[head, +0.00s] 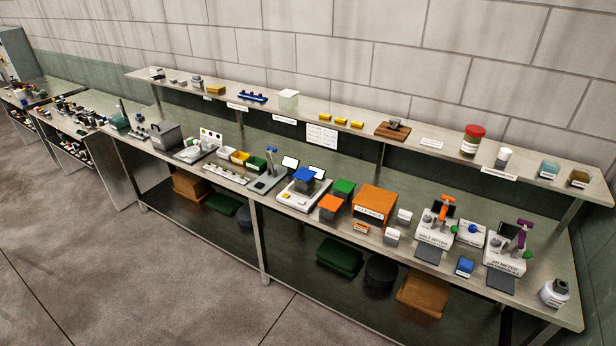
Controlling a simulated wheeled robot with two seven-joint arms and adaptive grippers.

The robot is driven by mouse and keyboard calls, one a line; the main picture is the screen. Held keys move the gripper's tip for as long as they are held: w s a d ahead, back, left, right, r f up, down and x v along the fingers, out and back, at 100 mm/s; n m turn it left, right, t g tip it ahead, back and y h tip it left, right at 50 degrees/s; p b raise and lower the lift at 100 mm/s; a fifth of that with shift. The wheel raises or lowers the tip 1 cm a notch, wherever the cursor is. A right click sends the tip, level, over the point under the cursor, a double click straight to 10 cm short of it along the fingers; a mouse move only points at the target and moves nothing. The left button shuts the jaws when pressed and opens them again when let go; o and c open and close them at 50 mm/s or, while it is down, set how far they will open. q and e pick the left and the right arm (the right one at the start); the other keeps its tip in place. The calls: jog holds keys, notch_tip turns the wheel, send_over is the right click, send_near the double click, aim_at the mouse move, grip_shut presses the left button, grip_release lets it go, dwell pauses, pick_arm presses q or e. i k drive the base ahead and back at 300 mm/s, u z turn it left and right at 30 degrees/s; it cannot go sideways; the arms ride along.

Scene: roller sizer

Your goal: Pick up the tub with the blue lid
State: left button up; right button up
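The tub with the blue lid (304,174) stands near the middle of the long bench, on what looks like a white scale (289,200). Its lid faces up, and its body below looks grey and is small in the picture. A tub with a green lid (344,187) and a tub with an orange lid (330,205) stand close to its right. Neither of my grippers shows in the head view.
The steel bench (225,195) runs along a block wall, with a raised shelf (360,127) behind. A large orange box (374,201) stands right of the tubs, and a stand with a blue top (271,165) stands left. Open floor (130,270) lies in front.

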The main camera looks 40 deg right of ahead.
aim_at(304, 179)
jog(key=z, duration=0.55)
jog(key=i, duration=0.6)
jog(key=z, duration=0.65)
